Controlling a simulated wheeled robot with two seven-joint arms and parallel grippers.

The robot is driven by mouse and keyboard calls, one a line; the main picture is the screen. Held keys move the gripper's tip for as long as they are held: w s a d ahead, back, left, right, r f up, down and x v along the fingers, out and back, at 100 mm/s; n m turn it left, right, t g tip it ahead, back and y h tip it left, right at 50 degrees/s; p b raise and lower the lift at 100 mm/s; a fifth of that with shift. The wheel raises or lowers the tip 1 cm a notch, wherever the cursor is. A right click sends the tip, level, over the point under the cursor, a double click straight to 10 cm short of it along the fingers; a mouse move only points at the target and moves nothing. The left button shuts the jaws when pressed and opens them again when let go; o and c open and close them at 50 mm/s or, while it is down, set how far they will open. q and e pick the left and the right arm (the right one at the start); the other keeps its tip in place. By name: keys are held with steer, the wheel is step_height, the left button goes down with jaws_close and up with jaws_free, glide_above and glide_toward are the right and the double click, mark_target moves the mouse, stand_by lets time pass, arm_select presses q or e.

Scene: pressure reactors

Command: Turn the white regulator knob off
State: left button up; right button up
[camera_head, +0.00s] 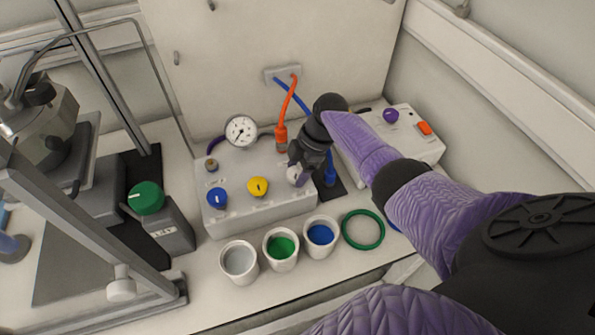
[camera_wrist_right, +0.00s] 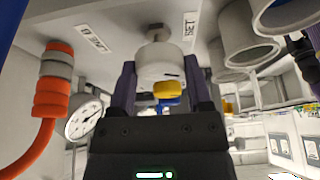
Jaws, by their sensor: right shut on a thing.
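The white regulator knob (camera_head: 295,177) is at the right end of the front row on the pale control box (camera_head: 262,208). My right gripper (camera_head: 302,172) comes down on it from the right and covers part of it. In the right wrist view the white knob (camera_wrist_right: 160,62) sits between the two fingers of my right gripper (camera_wrist_right: 153,80), which is shut on it. A dark mark shows on the knob's near edge. The yellow knob (camera_head: 257,187) and blue knob (camera_head: 217,198) are to its left. My left gripper is not in view.
A gauge (camera_head: 241,130) and an orange hose fitting (camera_head: 281,137) stand behind the knob. Cups of grey (camera_head: 239,262), green (camera_head: 281,249) and blue (camera_head: 321,236) stand in front, beside a green ring (camera_head: 363,229). A white box with a purple knob (camera_head: 391,115) is to the right.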

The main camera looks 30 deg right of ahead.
steer(key=n+b, duration=0.2)
steer(key=n+g+b, duration=0.1)
steer(key=n+b, duration=0.1)
steer(key=shift+w+f+g, duration=0.1)
steer(key=shift+g, duration=0.2)
steer(key=shift+n+b, duration=0.3)
steer(key=shift+n, duration=0.5)
steer(key=shift+g, duration=0.3)
steer(key=o, duration=1.3)
steer(key=v, duration=1)
steer(key=shift+p, duration=0.3)
